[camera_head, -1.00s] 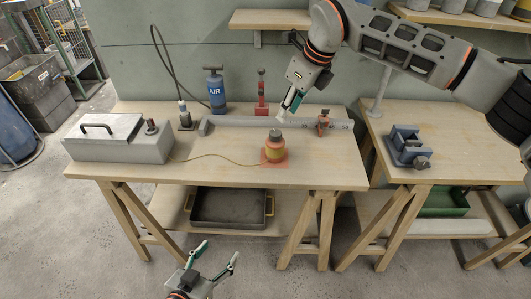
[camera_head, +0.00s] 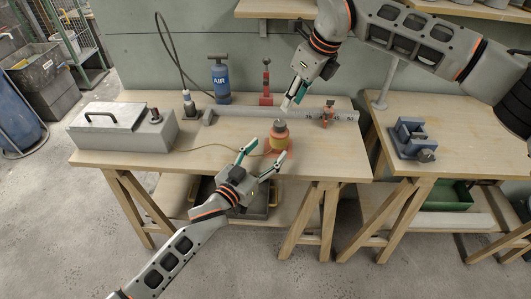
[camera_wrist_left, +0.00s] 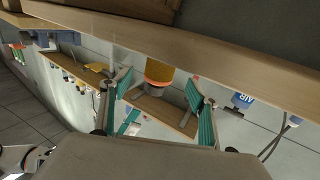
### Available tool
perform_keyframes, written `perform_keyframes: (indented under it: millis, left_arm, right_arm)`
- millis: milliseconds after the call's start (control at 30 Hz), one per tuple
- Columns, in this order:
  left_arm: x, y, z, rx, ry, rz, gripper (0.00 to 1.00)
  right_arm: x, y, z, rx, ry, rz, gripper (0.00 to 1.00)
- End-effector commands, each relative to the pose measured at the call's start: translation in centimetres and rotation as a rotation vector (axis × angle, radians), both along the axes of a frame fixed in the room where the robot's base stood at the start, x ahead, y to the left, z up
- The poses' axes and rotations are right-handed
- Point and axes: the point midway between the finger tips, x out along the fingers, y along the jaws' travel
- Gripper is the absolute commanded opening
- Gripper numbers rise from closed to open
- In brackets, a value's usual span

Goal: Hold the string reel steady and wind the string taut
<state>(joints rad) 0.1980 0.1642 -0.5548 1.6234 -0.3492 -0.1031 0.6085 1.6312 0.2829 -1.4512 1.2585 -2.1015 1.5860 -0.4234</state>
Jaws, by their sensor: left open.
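The string reel (camera_head: 279,138), orange-red with a yellow lower band and a grey knob, stands upright near the bench's front edge on a reddish base. A thin tan string (camera_head: 212,147) runs slackly over the bench from the grey box to it. My left gripper (camera_head: 266,153) is open just in front of the reel, its fingers spread and not closed on it. The left wrist view, upside down, shows the reel (camera_wrist_left: 158,72) between the two fingers, farther off. My right gripper (camera_head: 291,101) hangs above and behind the reel, pointing down; its finger gap is unclear.
The grey lidded box (camera_head: 120,130) stands at the bench's left. A blue air pump (camera_head: 220,82) and a red tool (camera_head: 266,85) stand behind. A blue vise (camera_head: 412,138) sits on the right bench.

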Motion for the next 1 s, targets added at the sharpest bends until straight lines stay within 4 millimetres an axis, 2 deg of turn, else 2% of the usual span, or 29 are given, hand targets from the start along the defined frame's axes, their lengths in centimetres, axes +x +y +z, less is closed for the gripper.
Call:
perform_keyframes:
  millis: [500,700,933,967,1000]
  left_arm:
    - [5.8,-3.1,0.1,0.001,-0.002,0.001,0.61]
    - [6.6,-3.6,0.0,0.003,-0.001,0.001,0.61]
    - [6.6,-3.6,0.0,0.003,-0.001,0.001,0.61]
    - [6.6,-3.6,0.0,0.002,-0.001,0.001,0.55]
    - [6.6,-3.6,0.0,0.002,-0.001,0.001,0.45]
  right_arm:
    - [0.0,0.0,0.0,0.0,0.0,0.0,0.28]
    - [0.0,0.0,0.0,0.0,0.0,0.0,0.28]
    - [0.0,0.0,0.0,0.0,0.0,0.0,0.28]
    - [0.0,0.0,0.0,0.0,0.0,0.0,0.28]
    - [0.0,0.0,0.0,0.0,0.0,0.0,0.28]
